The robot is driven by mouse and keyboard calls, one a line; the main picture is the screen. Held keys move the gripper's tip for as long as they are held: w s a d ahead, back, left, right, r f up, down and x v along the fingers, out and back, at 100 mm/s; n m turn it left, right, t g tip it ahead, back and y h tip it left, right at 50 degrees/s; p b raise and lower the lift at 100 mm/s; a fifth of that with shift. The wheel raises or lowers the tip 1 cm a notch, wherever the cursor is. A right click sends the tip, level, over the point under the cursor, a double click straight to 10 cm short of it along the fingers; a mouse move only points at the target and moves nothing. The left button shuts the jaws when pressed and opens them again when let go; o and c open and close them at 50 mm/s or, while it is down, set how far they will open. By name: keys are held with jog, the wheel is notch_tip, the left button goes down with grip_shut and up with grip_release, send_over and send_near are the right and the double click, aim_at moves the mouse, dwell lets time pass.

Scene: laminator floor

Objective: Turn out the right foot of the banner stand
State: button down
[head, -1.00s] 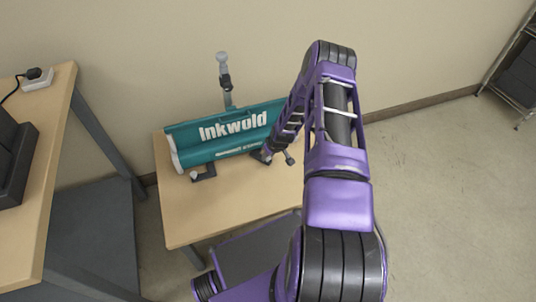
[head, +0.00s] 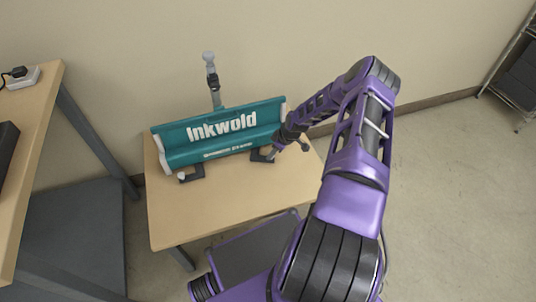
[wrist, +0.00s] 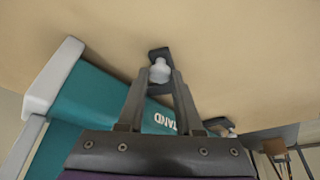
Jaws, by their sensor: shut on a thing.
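The banner stand has a teal body (head: 215,135) with white "Inkwold" lettering and pale end caps, and it stands on a small wooden table. Its left foot (head: 192,174) is a dark bracket with a white knob, sticking out in front of the body. The right foot (head: 260,155) is a dark bracket at the right end, partly hidden by my arm. My gripper (head: 273,154) is at this right foot. In the wrist view my gripper (wrist: 160,76) has its fingers shut around the white knob (wrist: 160,70) of the dark right foot (wrist: 159,54). The other foot (wrist: 217,123) shows farther off.
The small table (head: 190,215) has bare top in front of the stand. A grey pole (head: 212,80) rises behind the body near the wall. A taller workbench (head: 30,150) stands at the left and a wire shelf (head: 510,70) at the far right. The floor at right is clear.

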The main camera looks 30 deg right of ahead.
jog(key=d+n, duration=0.2)
jog(key=shift+w+d+g+y, duration=0.3)
jog(key=shift+w+d+y, duration=0.05)
jog(key=shift+d+y, duration=0.05)
jog(key=shift+w+d+n+g+y, duration=0.2)
jog(key=shift+w+d+n, duration=0.1)
jog(key=shift+d+n, duration=0.35)
jog(key=shift+w+d+n+g+y, duration=0.1)
jog(key=shift+w+d+n+g, duration=0.25)
jog(key=shift+n, duration=0.5)
jog(key=shift+d, duration=0.15)
jog(key=c, duration=0.9)
grip_release()
jog(key=shift+o, duration=0.2)
jog(key=p+v, duration=0.2)
jog(key=v, duration=1.5)
jog(key=shift+s+r, duration=0.2)
jog(key=shift+s, duration=0.05)
